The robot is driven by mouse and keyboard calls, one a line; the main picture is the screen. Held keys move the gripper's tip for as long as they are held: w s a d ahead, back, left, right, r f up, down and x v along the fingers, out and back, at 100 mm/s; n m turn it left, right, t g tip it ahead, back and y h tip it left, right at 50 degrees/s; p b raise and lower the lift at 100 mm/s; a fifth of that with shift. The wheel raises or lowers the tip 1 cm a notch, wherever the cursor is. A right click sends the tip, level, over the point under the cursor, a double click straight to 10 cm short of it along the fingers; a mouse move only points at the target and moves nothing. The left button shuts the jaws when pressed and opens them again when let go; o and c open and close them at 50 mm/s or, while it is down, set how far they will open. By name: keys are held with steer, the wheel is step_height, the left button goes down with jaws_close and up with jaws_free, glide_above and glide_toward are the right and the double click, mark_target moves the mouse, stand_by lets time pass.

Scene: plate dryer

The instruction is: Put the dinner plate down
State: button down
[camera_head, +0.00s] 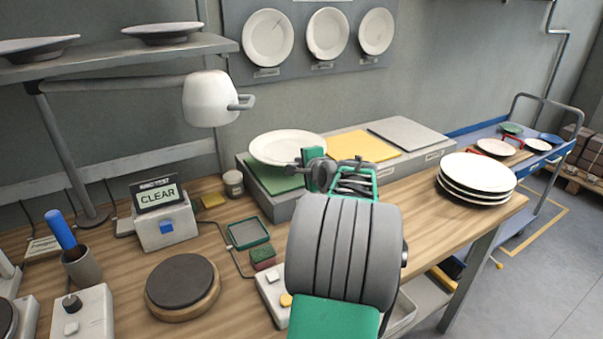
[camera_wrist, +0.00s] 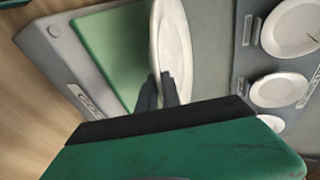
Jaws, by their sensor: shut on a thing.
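The white dinner plate (camera_head: 288,147) is held level over the green pad (camera_head: 272,179) on a long grey block at the back of the bench. My gripper (camera_head: 313,160) is shut on the plate's right rim in the head view. In the wrist view, the plate (camera_wrist: 172,45) shows nearly edge-on between my gripper's dark fingers (camera_wrist: 161,92), with the green pad (camera_wrist: 118,50) beside it. A shadow lies on the pad near the fingers. I cannot tell whether the plate's underside touches the pad.
Yellow (camera_head: 363,146) and grey (camera_head: 408,134) pads lie to the right on the same block. A stack of plates (camera_head: 476,178) stands at the bench's right end. A white lamp head (camera_head: 210,98) hangs left of the plate. Wall plates (camera_head: 328,34) hang behind.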

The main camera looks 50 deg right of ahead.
mark_target(303, 184)
steer(key=f, duration=0.3)
steer(key=shift+w+d+f, duration=0.1)
steer(key=shift+w+d, duration=0.05)
steer(key=shift+d, duration=0.1)
steer(key=c, duration=1.9)
jaws_free()
steer(key=shift+f, duration=0.15)
steer(key=shift+o, duration=0.5)
steer(key=shift+a, duration=0.1)
steer(key=shift+s+a+r, duration=0.1)
steer(key=shift+s+r, duration=0.1)
steer(key=shift+s, duration=0.2)
steer(key=v, duration=1.1)
steer(key=shift+b, duration=0.35)
steer(key=shift+s+a, duration=0.1)
steer(key=shift+s, duration=0.05)
